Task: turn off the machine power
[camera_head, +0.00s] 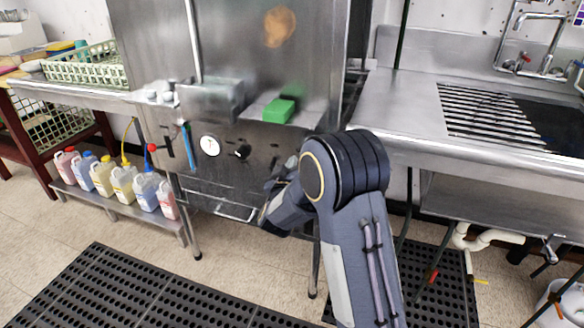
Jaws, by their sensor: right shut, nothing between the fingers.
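The steel dish machine (230,50) stands in the middle. Its lower front panel carries a round white gauge (210,146), a black knob (242,151) and other small controls. My right gripper (272,184) is in front of this panel, to the right of and below the black knob. It is shut, with nothing seen in it. My right arm covers the right part of the panel, so I cannot tell what lies behind it or whether the gripper touches the panel. I cannot tell which control is the power switch. My left gripper is not in view.
A green block (279,109) lies on the machine's ledge. Several chemical jugs (123,184) stand on a low shelf at left. A steel sink counter (400,105) is at right. Black mats (140,291) cover part of the floor. A crate (85,68) sits at upper left.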

